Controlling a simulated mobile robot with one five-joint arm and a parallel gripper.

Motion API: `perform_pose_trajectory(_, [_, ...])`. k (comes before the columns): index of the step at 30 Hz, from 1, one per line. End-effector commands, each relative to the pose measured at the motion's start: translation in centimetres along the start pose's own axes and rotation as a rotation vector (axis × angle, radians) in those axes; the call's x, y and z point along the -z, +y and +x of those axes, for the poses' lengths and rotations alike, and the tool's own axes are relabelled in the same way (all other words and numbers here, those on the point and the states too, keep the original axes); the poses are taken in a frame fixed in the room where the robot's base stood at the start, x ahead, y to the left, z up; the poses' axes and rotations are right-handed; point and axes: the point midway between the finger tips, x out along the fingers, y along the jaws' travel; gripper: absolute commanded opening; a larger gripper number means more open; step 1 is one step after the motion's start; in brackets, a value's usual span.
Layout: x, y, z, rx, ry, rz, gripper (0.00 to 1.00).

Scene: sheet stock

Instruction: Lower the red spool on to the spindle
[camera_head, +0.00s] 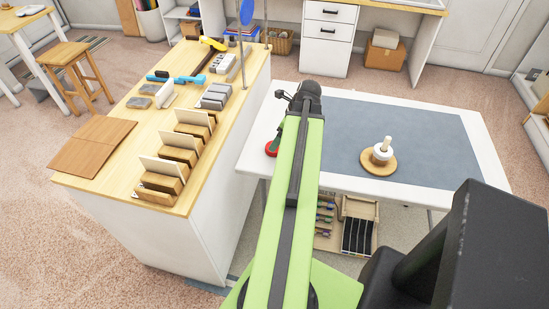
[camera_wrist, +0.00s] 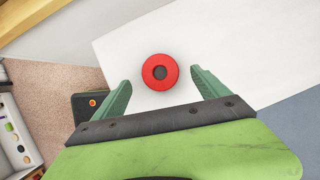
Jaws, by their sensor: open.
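The red spool (camera_wrist: 160,72) lies on the white table top near its left edge, its round end with a dark centre hole facing up. In the head view only part of the red spool (camera_head: 271,149) shows beside my arm. My gripper (camera_wrist: 161,84) is open, with one green finger on each side of the spool and gaps between; it is not touching it as far as I can see.
The white table (camera_head: 480,150) carries a blue-grey mat (camera_head: 430,130) that is clear around the spindle. A wooden-topped counter (camera_head: 150,118) with card holders, tools and grey blocks stands to the left. An open-topped bin (camera_wrist: 15,140) shows low at the left in the wrist view.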

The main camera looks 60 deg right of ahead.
Motion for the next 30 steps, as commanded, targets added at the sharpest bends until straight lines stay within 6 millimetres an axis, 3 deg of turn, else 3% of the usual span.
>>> perform_pose_trajectory(7, [0.1,0.0,1.1,0.0,0.0,0.001,0.85])
perform_pose_trajectory(15, [0.1,0.1,5.6,0.001,0.0,0.0,0.85])
perform_pose_trajectory(23, [-0.1,0.1,5.4,0.001,0.0,0.002,0.85])
perform_pose_trajectory(30, [-0.1,0.1,5.4,0.001,0.0,0.002,0.54])
